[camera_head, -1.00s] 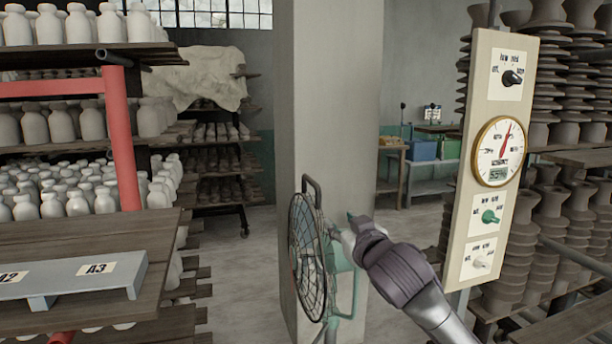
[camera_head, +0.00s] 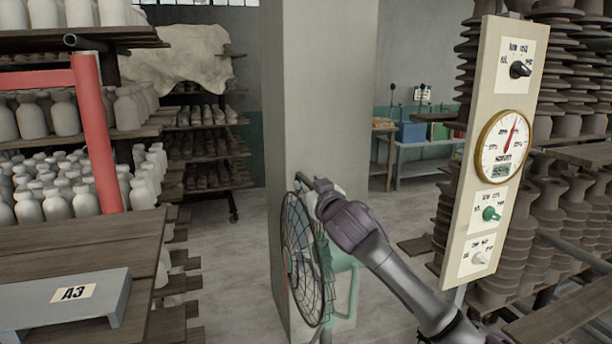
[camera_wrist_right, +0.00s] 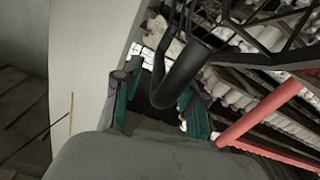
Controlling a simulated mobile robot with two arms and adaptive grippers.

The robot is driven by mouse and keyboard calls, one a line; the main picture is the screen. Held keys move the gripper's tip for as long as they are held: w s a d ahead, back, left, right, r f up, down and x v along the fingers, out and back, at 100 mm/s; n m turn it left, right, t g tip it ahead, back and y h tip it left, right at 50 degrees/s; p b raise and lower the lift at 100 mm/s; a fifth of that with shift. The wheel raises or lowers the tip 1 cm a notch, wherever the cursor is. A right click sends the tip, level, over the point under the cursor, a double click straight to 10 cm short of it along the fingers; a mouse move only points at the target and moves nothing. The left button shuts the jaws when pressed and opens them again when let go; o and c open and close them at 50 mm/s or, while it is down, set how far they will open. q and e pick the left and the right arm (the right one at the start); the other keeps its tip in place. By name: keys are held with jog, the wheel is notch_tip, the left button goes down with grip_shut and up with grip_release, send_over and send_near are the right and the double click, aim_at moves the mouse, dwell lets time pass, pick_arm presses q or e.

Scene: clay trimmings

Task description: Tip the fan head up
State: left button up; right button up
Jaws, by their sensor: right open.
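The fan (camera_head: 303,262) stands in front of the grey pillar, its round dark wire cage facing left and its green body behind. A dark handle (camera_head: 303,186) rises at the top of the fan head. My right gripper (camera_head: 322,190) is at this handle, partly hidden by its own wrist. In the right wrist view the teal fingers of my right gripper (camera_wrist_right: 158,98) are apart, with the dark curved handle (camera_wrist_right: 182,75) reaching down between them. I cannot tell whether they touch it. Part of the cage (camera_wrist_right: 260,35) shows beyond. My left gripper is not in view.
The pillar (camera_head: 320,90) stands close behind the fan. A control panel (camera_head: 490,150) with dials and a gauge stands to the right of my right arm. A wooden table (camera_head: 60,245) with a grey A3 stand (camera_head: 110,300) is at the left. Open floor lies between.

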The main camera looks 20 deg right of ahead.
jog(key=shift+w+r, duration=0.15)
jog(key=shift+w, duration=0.75)
jog(key=shift+w+p, duration=0.25)
jog(key=shift+p, duration=0.05)
jog(key=shift+w, duration=0.15)
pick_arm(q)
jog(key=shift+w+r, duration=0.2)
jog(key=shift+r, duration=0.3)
pick_arm(e)
grip_shut()
